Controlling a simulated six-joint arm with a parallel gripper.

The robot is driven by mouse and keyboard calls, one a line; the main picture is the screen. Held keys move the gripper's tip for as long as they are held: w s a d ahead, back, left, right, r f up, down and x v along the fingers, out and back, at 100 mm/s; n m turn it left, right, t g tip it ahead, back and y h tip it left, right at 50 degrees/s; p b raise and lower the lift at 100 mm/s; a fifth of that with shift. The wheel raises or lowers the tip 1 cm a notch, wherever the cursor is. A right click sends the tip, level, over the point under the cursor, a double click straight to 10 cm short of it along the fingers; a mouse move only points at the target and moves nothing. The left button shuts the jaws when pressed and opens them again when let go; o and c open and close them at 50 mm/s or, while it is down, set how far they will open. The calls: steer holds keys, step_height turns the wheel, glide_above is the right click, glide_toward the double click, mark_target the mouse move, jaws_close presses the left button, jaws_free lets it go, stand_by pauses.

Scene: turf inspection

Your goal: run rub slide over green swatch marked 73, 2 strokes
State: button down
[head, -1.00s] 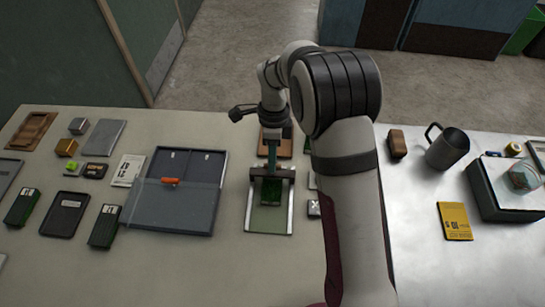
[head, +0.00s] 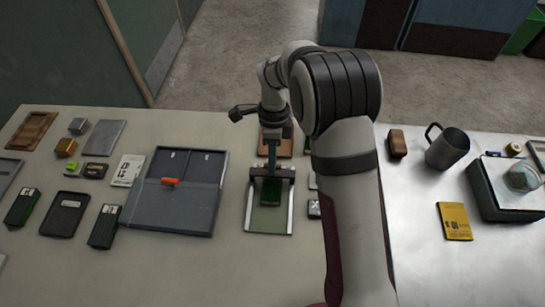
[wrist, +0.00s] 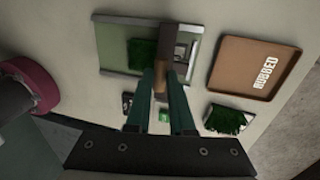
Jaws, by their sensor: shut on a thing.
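A rubbing frame with side rails (head: 250,215) stands on the bench in the head view. A dark green turf swatch (head: 272,191) lies in it; its mark is not readable. My gripper (wrist: 160,98) is shut on the brown handle of the rub slide (wrist: 161,76). The slide spans the frame at the far end of the swatch in the head view. In the wrist view the swatch (wrist: 142,52) shows beside the handle, partly hidden by it. I cannot tell whether the slide touches the turf.
A brown tray marked RUBBED (wrist: 225,72) lies beside the frame, and another green swatch (wrist: 228,119) lies near it. A grey two-part tray (head: 165,212) with an orange handle is left of the frame. A mug (head: 447,150) and yellow card (head: 454,221) are right.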

stand_by(0.3)
steer(key=s, duration=1.2)
steer(key=shift+s, duration=0.3)
steer(key=c, duration=0.9)
jaws_free()
steer(key=shift+o, duration=0.6)
